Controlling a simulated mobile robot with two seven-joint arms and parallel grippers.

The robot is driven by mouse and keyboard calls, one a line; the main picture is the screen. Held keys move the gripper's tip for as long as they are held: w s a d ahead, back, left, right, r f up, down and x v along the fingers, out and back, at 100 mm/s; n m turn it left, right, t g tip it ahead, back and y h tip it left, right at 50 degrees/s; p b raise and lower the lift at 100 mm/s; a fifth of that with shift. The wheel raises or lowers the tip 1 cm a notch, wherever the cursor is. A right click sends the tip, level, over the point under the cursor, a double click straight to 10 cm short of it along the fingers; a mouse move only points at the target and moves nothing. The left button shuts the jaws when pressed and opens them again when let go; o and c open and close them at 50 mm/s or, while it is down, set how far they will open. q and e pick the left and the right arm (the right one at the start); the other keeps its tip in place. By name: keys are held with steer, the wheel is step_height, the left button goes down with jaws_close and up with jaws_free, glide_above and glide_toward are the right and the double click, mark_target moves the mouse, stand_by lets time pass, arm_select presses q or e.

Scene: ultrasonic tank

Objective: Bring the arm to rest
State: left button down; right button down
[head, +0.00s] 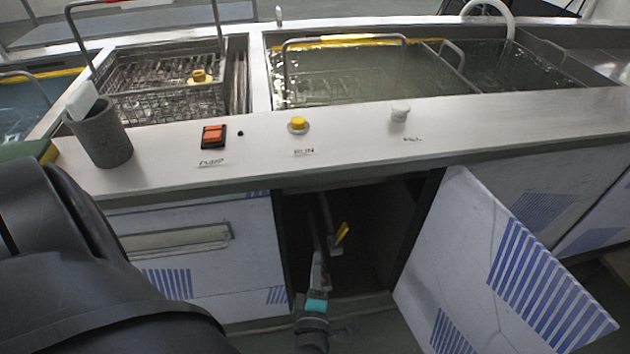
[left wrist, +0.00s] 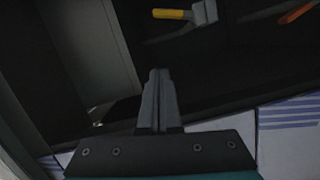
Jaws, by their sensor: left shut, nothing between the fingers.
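My left gripper (head: 318,268) is at the open front of the dark cabinet under the counter, pointing inward. In the left wrist view its fingers (left wrist: 158,88) are together with nothing between them. A yellow-handled grey fitting (head: 341,234) is inside the cabinet, just beyond the fingertips; it also shows at the top of the left wrist view (left wrist: 172,14), apart from the fingers. My right gripper is not in view.
The white cabinet door (head: 470,255) stands open to the right of my left gripper. Above are the counter edge, an orange switch (head: 213,134), a yellow button (head: 298,124) and a white knob (head: 400,113). A grey cup (head: 103,138) stands at left. Tanks with baskets lie behind.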

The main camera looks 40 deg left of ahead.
arm_select(q)
steer(key=shift+v, duration=0.95)
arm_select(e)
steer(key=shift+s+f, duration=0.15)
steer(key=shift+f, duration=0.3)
